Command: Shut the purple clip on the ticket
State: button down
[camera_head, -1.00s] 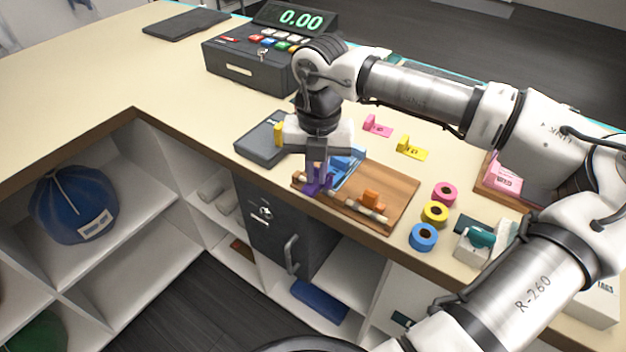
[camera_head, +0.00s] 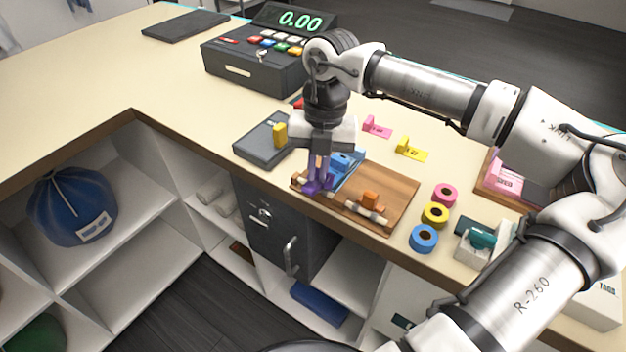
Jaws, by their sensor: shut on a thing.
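My gripper (camera_head: 318,172) points down over the front left of a wooden board (camera_head: 398,187) and is shut on the purple clip (camera_head: 317,187). The purple clip sits at the rod near the board's front edge; my fingers cover much of it. A blue ticket (camera_head: 347,165) lies on the board just behind the clip, partly hidden by my gripper. I cannot tell whether the clip's jaws are closed on the ticket.
An orange clip (camera_head: 370,199) sits on the rod (camera_head: 351,205) to the right. Pink, yellow and blue tape rolls (camera_head: 423,238) stand right of the board. A dark flat pad (camera_head: 262,143) lies left, and a cash register (camera_head: 250,62) stands behind. Pink and yellow tickets (camera_head: 412,149) lie behind the board.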

jog(key=shift+w+d+f+t+h, duration=0.15)
jog(key=shift+w+d+t+h, duration=0.15)
jog(key=shift+w+d, duration=0.35)
jog(key=shift+w+d+f+t+h, duration=0.2)
jog(key=shift+w+d+t, duration=0.1)
jog(key=shift+w+d, duration=0.3)
jog(key=shift+w+d+r, duration=0.1)
jog(key=shift+w+r, duration=0.05)
jog(key=shift+w, duration=0.1)
jog(key=shift+s+a+r+p, duration=0.15)
jog(key=shift+r+p, duration=0.35)
jog(key=shift+r, duration=0.25)
jog(key=shift+a+r+p, duration=0.1)
jog(key=shift+r+p, duration=0.35)
jog(key=shift+r, duration=0.3)
jog(key=shift+r+p, duration=0.3)
jog(key=shift+r, duration=0.2)
jog(key=r, duration=0.1)
jog(key=r+p, duration=0.1)
jog(key=r, duration=0.2)
jog(key=shift+s+a+p, duration=0.2)
jog(key=shift+a+p, duration=0.05)
jog(key=shift+p, duration=0.1)
